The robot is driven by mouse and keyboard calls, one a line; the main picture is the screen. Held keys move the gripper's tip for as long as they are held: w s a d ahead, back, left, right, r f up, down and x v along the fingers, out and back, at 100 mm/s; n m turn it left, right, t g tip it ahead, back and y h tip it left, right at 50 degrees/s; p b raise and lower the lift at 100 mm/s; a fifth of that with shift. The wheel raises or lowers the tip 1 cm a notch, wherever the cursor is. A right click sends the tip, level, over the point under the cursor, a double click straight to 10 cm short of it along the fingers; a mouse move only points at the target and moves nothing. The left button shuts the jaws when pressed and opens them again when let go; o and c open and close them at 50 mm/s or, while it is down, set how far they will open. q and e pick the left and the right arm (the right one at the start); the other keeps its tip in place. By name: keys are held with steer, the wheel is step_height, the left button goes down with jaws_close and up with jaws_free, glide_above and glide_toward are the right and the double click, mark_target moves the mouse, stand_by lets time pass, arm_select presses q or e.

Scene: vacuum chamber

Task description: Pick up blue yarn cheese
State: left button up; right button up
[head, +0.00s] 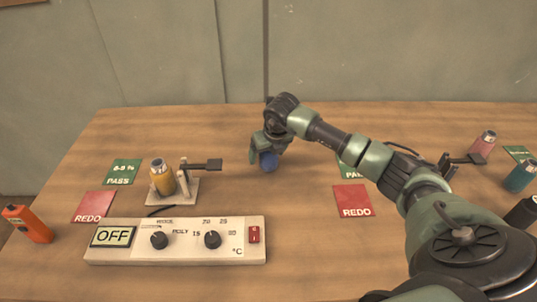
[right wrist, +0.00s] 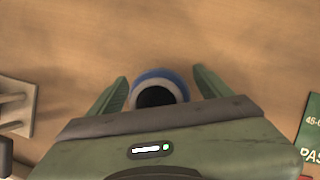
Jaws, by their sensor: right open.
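The blue yarn cheese (head: 268,162) stands on the wooden table near the middle of the head view, partly hidden by my right gripper (head: 263,150). In the right wrist view it is a round thing with a blue rim (right wrist: 155,73) and a dark centre, its lower part hidden by the gripper body. The two green fingers of my right gripper (right wrist: 162,88) are open, one on each side of it, with gaps on both sides. My left gripper is not in view.
A white control box (head: 178,240) is in front. Red REDO cards (head: 353,201) and green PASS cards (head: 123,172) lie flat. Clear table (head: 300,215) lies in front of the gripper.

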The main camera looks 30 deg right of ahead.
steer(key=c, duration=1.5)
steer(key=shift+r, duration=0.1)
step_height(320, 180, up, 20)
steer(key=shift+f+b, duration=0.1)
steer(key=shift+b, duration=1.15)
